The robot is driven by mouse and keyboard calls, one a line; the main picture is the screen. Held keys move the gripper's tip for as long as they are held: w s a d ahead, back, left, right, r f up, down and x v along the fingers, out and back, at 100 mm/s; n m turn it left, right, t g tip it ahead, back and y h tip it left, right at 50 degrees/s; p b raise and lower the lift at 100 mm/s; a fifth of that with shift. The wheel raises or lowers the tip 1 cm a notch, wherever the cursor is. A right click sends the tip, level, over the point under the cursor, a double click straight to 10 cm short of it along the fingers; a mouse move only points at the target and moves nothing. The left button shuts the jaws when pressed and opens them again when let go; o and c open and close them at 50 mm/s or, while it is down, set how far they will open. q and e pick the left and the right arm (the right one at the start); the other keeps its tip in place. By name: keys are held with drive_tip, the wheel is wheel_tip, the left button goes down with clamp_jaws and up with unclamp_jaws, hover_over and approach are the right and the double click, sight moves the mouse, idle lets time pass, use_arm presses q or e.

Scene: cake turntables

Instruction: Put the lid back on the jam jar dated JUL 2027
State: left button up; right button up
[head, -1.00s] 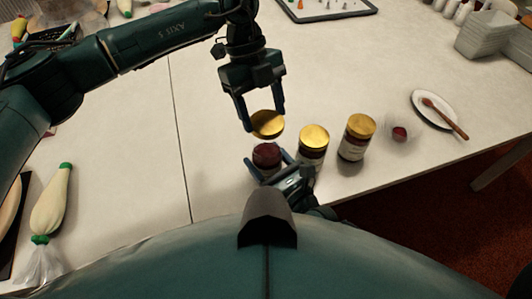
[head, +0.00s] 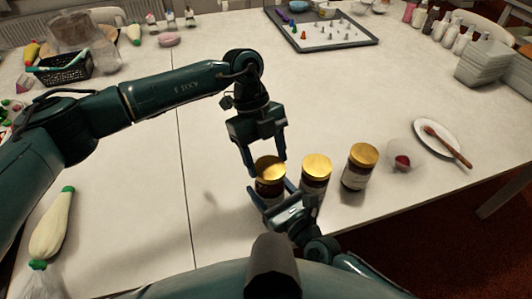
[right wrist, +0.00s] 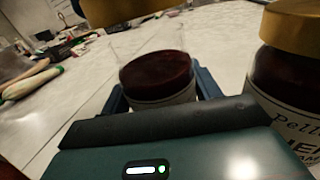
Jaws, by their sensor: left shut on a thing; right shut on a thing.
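An open-looking jam jar (head: 268,190) of dark red jam stands at the left end of a row of jars. It also shows in the right wrist view (right wrist: 158,78). My right gripper (head: 270,197) is shut around its sides. My left gripper (head: 264,164) is shut on a gold lid (head: 270,168), held over this jar. In the right wrist view the lid (right wrist: 125,9) sits at the top edge, left of the jar's middle; whether it touches the rim I cannot tell. The jar's date is not readable.
Two gold-lidded jars stand to the right, one close by (head: 316,174) and one farther (head: 360,167). Beyond them are a small glass of red jam (head: 402,162) and a white plate (head: 430,134) with a wooden spoon (head: 447,147).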

use_arm(q)
drive_tip(key=shift+f, duration=0.65)
drive_tip(key=shift+f, duration=0.6)
